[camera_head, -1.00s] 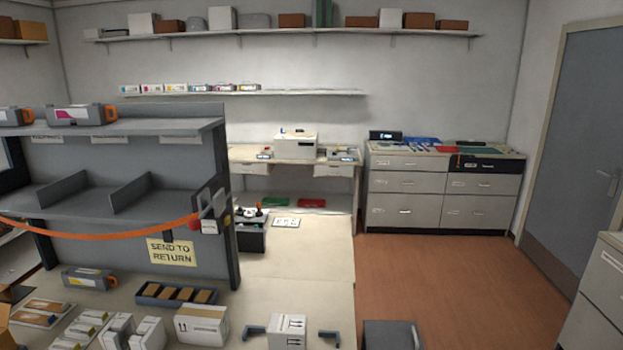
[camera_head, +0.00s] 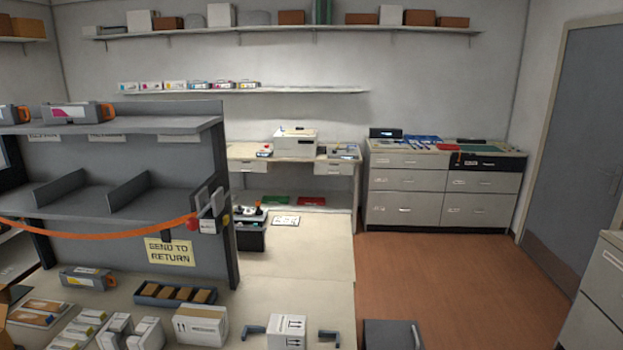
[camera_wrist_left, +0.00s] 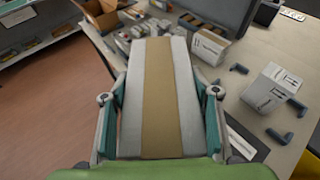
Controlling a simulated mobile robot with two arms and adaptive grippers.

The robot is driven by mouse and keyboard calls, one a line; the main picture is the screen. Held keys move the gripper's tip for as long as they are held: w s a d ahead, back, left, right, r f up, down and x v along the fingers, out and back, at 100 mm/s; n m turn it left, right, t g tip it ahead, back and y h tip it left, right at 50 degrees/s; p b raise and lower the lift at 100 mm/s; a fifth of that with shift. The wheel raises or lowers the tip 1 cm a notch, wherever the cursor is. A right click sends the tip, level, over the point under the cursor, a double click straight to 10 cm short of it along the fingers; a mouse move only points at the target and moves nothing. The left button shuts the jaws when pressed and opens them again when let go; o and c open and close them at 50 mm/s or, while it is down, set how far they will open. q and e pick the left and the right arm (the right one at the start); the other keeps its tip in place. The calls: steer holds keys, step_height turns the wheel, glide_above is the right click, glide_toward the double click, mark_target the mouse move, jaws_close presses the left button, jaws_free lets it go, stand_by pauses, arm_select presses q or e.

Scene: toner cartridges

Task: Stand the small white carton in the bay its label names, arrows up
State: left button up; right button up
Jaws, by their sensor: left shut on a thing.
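My left gripper (camera_wrist_left: 163,95) is shut on a white carton (camera_wrist_left: 178,120) with a brown tape strip along its middle, filling the centre of the left wrist view; no label or arrows show on its visible face. The gripper and this carton are not in the head view. The grey shelf unit (camera_head: 190,125) at left has bays split by dividers (camera_head: 117,190); the small labels above them (camera_head: 108,138) are too small to read. My right gripper is not in view.
Another white carton with up arrows (camera_head: 288,332) stands on the table among grey corner brackets (camera_head: 254,331). A larger white carton (camera_head: 202,325) stands left of it. An orange strap (camera_head: 100,231) hangs across the shelf front. The table's middle (camera_head: 300,262) is clear.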

arm_select(q)
steer(key=s+d+r+m+t+h, duration=0.1)
steer(key=r, duration=0.1)
steer(key=s+d+r+m+t+h, duration=0.1)
steer(key=r, duration=0.1)
steer(key=s+d+r+m+t+h, duration=0.1)
steer(key=r+m, duration=0.1)
steer(key=shift+s+d+r+h, duration=0.15)
steer(key=shift+d+r+h, duration=0.05)
steer(key=shift+d+h, duration=0.1)
steer(key=shift+f, duration=0.2)
step_height(320, 180, down, 13)
steer(key=b, duration=1.3)
steer(key=shift+a+f+b, duration=0.1)
steer(key=shift+f+b, duration=0.55)
steer(key=shift+b, duration=0.05)
